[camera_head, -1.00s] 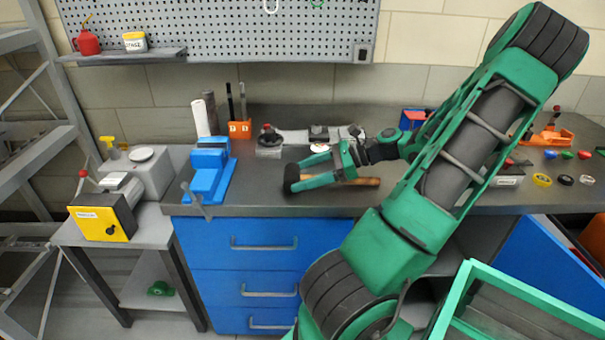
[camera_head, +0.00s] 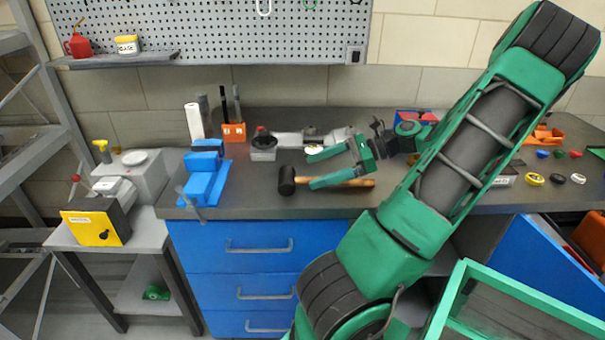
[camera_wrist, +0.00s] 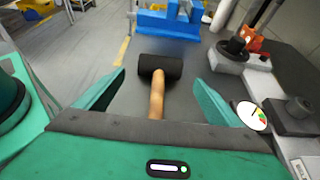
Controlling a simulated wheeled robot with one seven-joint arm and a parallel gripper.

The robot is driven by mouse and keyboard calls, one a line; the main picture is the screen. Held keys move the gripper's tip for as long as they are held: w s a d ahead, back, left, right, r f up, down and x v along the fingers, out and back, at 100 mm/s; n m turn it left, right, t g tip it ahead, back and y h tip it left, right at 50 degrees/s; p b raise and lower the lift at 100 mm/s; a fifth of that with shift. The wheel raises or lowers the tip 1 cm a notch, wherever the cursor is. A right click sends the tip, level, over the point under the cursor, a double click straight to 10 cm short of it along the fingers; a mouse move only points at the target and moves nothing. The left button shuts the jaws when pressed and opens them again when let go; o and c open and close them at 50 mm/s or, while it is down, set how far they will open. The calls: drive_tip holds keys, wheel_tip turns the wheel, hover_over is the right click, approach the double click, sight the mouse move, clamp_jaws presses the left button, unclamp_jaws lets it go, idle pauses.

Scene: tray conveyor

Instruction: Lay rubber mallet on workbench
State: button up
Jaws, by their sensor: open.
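The rubber mallet (camera_head: 287,181) has a black head and a wooden handle. It lies on the grey workbench (camera_head: 262,202) near the front edge, with its head to the left and handle to the right. In the wrist view its head (camera_wrist: 160,67) lies ahead of the fingers and its handle runs back between them. My gripper (camera_head: 311,170) is open, its green fingers apart, above and around the handle. In the wrist view the fingers (camera_wrist: 160,95) stand clear of the handle on both sides. The handle's rear end is hidden behind my gripper in the wrist view.
A blue vise (camera_head: 203,178) stands to the left on the bench. An orange holder (camera_head: 233,132) and a dial gauge (camera_wrist: 252,116) are behind the mallet. Small coloured items lie at the right. Bare bench top lies between vise and mallet.

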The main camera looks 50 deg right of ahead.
drive_tip(key=shift+v, duration=2.75)
